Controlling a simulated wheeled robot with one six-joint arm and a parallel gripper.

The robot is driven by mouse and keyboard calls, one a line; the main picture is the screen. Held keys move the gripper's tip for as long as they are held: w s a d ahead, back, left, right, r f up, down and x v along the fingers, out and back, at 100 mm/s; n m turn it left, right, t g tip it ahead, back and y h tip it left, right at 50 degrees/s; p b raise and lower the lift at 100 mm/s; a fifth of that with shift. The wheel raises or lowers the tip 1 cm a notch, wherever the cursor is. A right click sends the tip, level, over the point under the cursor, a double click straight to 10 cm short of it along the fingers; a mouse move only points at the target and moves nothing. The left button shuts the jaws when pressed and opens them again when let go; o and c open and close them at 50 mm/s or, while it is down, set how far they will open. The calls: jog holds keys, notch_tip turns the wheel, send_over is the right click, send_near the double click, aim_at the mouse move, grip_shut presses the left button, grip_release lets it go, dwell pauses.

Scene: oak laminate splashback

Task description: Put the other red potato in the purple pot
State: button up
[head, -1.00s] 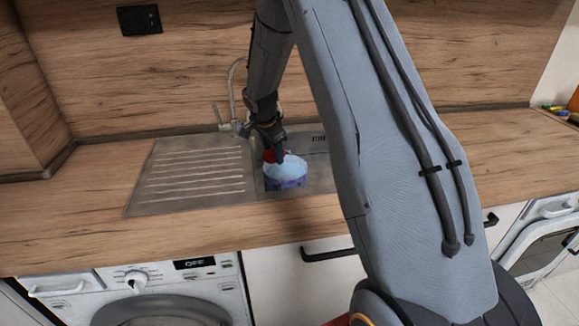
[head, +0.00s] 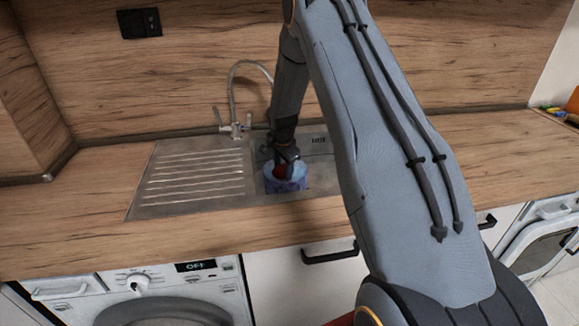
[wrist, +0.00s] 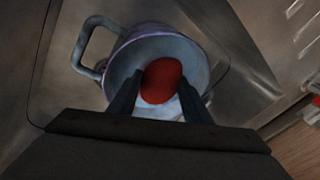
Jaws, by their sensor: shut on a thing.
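The purple pot (head: 287,185) stands in the sink basin, with a pale blue inside. In the wrist view the pot (wrist: 198,52) shows its round rim and a loop handle at the upper left. The red potato (wrist: 161,81) sits between the two fingers of my gripper (wrist: 158,98), which is shut on it.
The sink's ribbed drainboard (head: 195,178) lies left of the basin. A tap (head: 236,125) rises behind the sink. The wooden worktop (head: 70,215) is clear on the left. A few small coloured items (head: 556,112) lie at the far right.

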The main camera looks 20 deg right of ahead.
jog(key=shift+w+d+y, duration=0.15)
jog(key=shift+d+y, duration=0.2)
jog(key=shift+y, duration=0.05)
jog(key=shift+w+d+y+b, duration=0.1)
jog(key=shift+d+y+b, duration=0.45)
jog(key=shift+y+b, duration=0.05)
jog(key=shift+a+f+b, duration=0.1)
jog(key=shift+f+b, duration=0.2)
jog(key=shift+f, duration=0.4)
jog(key=shift+f, duration=0.1)
jog(key=shift+f, duration=0.15)
jog(key=o, duration=1.1)
jog(key=shift+o, duration=0.2)
